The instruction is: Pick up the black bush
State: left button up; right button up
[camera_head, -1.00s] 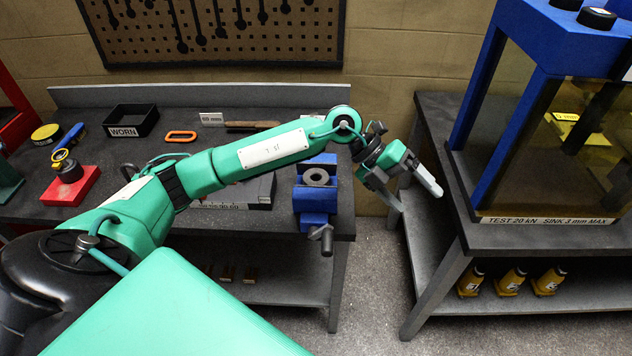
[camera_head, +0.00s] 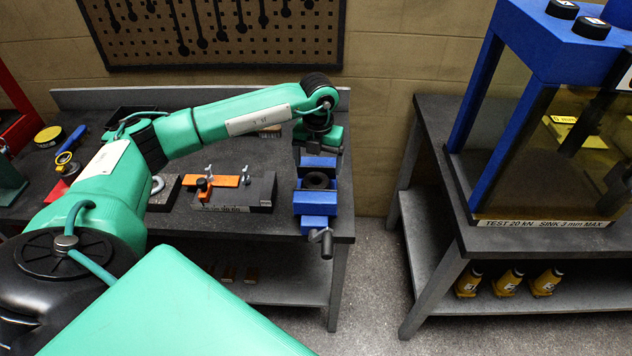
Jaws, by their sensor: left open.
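A dark round bush with a hole in its middle (camera_head: 316,181) sits in the blue vise (camera_head: 317,203) at the right end of the left bench. My left gripper (camera_head: 319,154) is open and points down just behind and above the vise. It hides the back part of the vise, and its fingers are partly hidden under the wrist. I cannot tell whether the fingers touch anything; they appear empty. My right gripper is not in view.
An orange clamp fixture (camera_head: 215,181) stands on the bench (camera_head: 265,225) left of the vise. A blue test press (camera_head: 560,45) with two black discs (camera_head: 592,28) on top stands on the right bench. Yellow bottle jacks (camera_head: 508,281) sit on its lower shelf.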

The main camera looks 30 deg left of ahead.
aim_at(316, 178)
pick_arm(q)
jog(key=shift+f, duration=0.7)
jog(key=shift+s+f+p, duration=0.1)
jog(key=shift+f+p, duration=0.5)
jog(key=shift+p, duration=0.15)
jog(key=f+p, duration=0.1)
jog(key=f, duration=0.2)
jog(key=shift+a+f+p, duration=0.15)
jog(key=shift+a+p, duration=0.05)
jog(key=shift+p, duration=0.1)
jog(key=shift+f, duration=0.4)
jog(key=shift+c, duration=0.2)
jog(key=c, duration=1.5)
